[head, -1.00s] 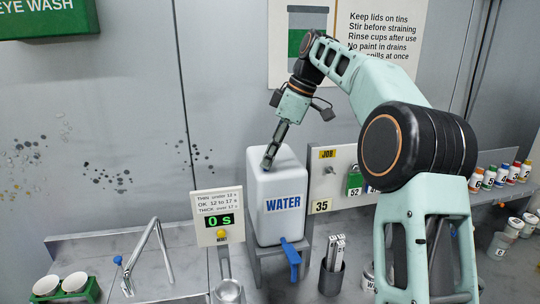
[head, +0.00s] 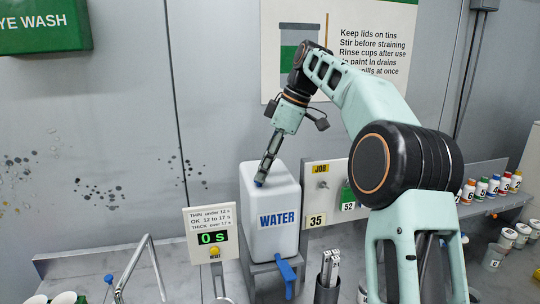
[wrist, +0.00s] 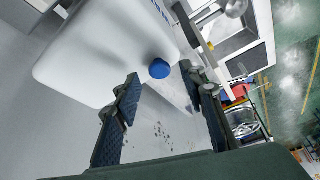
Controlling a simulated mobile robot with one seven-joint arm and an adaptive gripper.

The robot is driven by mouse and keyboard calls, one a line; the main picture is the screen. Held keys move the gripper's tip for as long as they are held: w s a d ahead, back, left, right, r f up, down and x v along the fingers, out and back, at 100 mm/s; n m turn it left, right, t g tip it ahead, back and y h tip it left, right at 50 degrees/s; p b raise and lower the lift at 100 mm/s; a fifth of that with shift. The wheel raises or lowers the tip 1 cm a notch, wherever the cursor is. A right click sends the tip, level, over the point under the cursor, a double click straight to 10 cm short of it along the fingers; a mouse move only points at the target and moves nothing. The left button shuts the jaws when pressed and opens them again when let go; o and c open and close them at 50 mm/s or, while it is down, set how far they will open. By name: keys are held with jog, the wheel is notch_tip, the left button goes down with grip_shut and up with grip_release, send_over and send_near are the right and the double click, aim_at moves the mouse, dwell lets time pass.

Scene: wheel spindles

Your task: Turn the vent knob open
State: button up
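The white water jug (head: 270,215), labelled WATER, stands on a metal stand. The blue round vent knob (wrist: 159,69) shows on the jug's white top in the wrist view. A small blue spot at the gripper's tip in the head view may be this knob. My gripper (wrist: 168,92) is open, with one dark finger on each side of the knob's line. The knob appears between the fingertips or just beyond them; I cannot tell whether they touch it. In the head view my gripper (head: 262,177) points down at the jug's top.
A blue tap (head: 287,274) sticks out at the jug's lower front. A timer sign (head: 211,236) reading 0 s stands to the left. A board with tags (head: 322,190) is close on the right, and several small paint bottles (head: 493,186) stand farther right.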

jog(key=shift+v, duration=3)
jog(key=shift+f, duration=0.1)
